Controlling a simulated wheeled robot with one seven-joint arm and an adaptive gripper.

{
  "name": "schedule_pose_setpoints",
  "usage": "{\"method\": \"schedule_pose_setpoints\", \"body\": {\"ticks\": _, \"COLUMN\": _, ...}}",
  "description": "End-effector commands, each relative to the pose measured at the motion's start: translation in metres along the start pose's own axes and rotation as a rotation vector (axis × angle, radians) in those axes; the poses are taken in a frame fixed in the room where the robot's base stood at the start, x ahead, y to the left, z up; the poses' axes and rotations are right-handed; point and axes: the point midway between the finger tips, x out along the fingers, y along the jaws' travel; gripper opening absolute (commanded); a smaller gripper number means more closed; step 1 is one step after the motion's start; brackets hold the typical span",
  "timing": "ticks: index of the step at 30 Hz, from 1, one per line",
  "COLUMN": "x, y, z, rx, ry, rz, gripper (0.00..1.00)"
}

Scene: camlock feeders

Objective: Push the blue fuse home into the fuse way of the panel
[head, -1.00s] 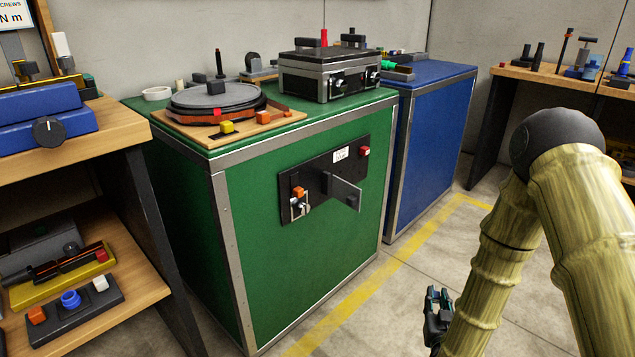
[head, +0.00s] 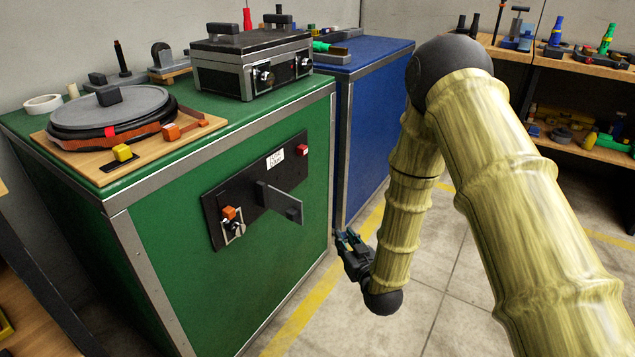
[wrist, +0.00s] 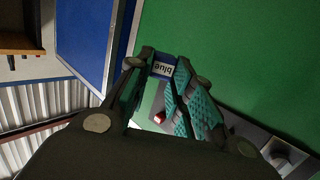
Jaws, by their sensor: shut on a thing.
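The blue fuse (wrist: 163,69), with a label reading "blue", sits between my fingertips in the wrist view. My gripper (wrist: 163,75) is shut on it, with teal ribbed pads on the fingers. In the head view my gripper (head: 346,243) is low, in front of the green cabinet and to the right of the panel, apart from it; the fuse is too small to make out there. The dark panel (head: 228,198) is on the cabinet's front, with a grey plate (head: 283,203) sticking out from it. I cannot tell which opening is the fuse way.
The panel has an orange block (head: 229,212) above a silver switch, a white label (head: 275,158) and a red button (head: 302,150). A blue cabinet (head: 365,140) stands behind the green one (head: 165,235). The floor (head: 350,335) before them is clear.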

Motion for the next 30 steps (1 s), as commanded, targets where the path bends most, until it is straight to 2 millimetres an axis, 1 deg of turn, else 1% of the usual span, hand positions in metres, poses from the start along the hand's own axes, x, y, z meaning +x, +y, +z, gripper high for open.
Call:
{"method": "schedule_pose_setpoints", "body": {"ticks": 1, "x": 0.006, "y": -0.004, "z": -0.025, "rx": -0.013, "ry": 0.006, "rz": -0.053, "gripper": 0.0}}
{"method": "schedule_pose_setpoints", "body": {"ticks": 6, "x": 0.019, "y": -0.024, "z": -0.073, "rx": -0.041, "ry": 0.004, "rz": -0.248, "gripper": 0.0}}
{"method": "schedule_pose_setpoints", "body": {"ticks": 12, "x": 0.024, "y": -0.048, "z": -0.122, "rx": -0.072, "ry": 0.001, "rz": -0.46, "gripper": 0.0}}
{"method": "schedule_pose_setpoints", "body": {"ticks": 15, "x": 0.024, "y": -0.056, "z": -0.14, "rx": -0.085, "ry": 0.001, "rz": -0.546, "gripper": 0.0}}
{"method": "schedule_pose_setpoints", "body": {"ticks": 18, "x": 0.022, "y": -0.062, "z": -0.152, "rx": -0.094, "ry": 0.0, "rz": -0.611, "gripper": 0.0}}
{"method": "schedule_pose_setpoints", "body": {"ticks": 21, "x": 0.021, "y": -0.065, "z": -0.159, "rx": -0.1, "ry": -0.001, "rz": -0.653, "gripper": 0.0}}
{"method": "schedule_pose_setpoints", "body": {"ticks": 30, "x": 0.02, "y": -0.069, "z": -0.162, "rx": -0.103, "ry": -0.002, "rz": -0.682, "gripper": 0.0}}
